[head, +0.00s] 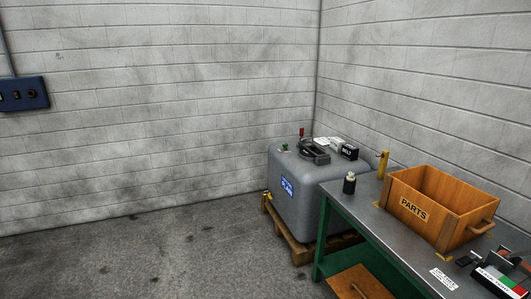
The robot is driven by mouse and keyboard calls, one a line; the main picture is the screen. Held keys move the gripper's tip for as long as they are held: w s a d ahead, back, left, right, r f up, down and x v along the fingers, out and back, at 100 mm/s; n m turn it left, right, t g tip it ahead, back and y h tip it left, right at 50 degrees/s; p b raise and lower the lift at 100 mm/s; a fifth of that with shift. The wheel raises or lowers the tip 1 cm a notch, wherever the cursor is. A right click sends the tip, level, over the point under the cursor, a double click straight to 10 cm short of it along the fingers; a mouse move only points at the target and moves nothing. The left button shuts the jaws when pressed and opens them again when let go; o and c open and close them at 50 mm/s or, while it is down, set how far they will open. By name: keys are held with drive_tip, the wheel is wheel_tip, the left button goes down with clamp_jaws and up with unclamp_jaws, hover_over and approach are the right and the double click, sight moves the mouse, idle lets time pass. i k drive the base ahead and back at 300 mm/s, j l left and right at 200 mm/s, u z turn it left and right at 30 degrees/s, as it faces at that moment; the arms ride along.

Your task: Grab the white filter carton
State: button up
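A small white carton (336,143) sits on top of the grey tank (298,200) in the corner, behind a dark round fitting. It is too small for me to read any print on it. Another flat white patch lies just left of it, and I cannot tell whether it is part of the same carton. My gripper is not in view.
The tank stands on a wooden pallet (300,248). A green-framed workbench (377,222) at right holds a wooden PARTS crate (412,210), a dark bottle (349,184) and a yellow post (383,164). Open concrete floor lies at left. A blue switch box is on the wall.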

sight(336, 143)
drive_tip(key=i+j+u, duration=0.1)
drive_tip(key=i+u, duration=0.35)
drive_tip(key=i, duration=1.3)
drive_tip(key=i+j+z, duration=0.15)
drive_tip(key=i+z, duration=0.25)
drive_tip(key=i, duration=0.4)
drive_tip(key=i+j+z, duration=0.45)
drive_tip(key=i, duration=0.3)
drive_tip(key=i+j+z, duration=0.4)
drive_tip(key=i+j, duration=0.2)
drive_tip(key=i, duration=0.05)
